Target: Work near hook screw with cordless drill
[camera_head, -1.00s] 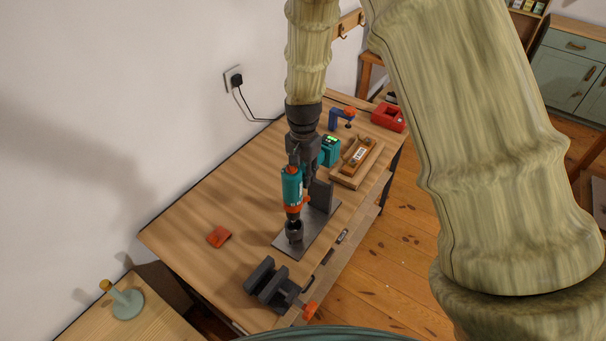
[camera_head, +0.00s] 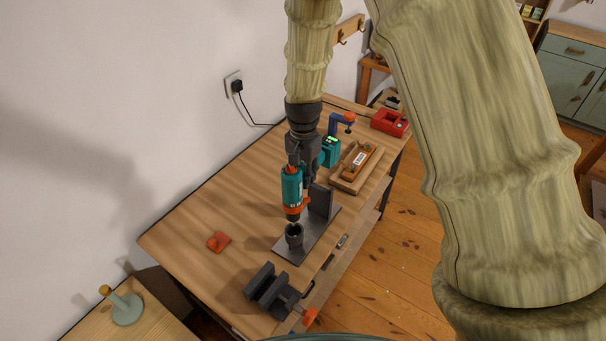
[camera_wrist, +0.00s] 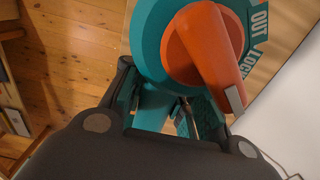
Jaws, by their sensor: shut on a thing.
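My gripper (camera_head: 309,165) is shut on the cordless drill (camera_head: 291,184), around what looks like its handle. The drill is teal with an orange collar and points down. Its front end is just above a dark round cup (camera_head: 294,238) on a grey metal plate (camera_head: 318,228); I cannot tell whether they touch. A teal block with green lights, apparently the drill's battery, shows beside my gripper. In the wrist view the dark fingers sit around teal plastic, with the drill's orange part (camera_wrist: 205,50) ahead. I cannot make out a hook screw on the bench.
A dark vise (camera_head: 270,288) is at the bench's near edge. A small orange piece (camera_head: 219,242) lies to the left. A wooden tray (camera_head: 350,183), a blue clamp (camera_head: 338,123) and a red box (camera_head: 389,122) stand behind. The bench's left part (camera_head: 200,205) is mostly clear.

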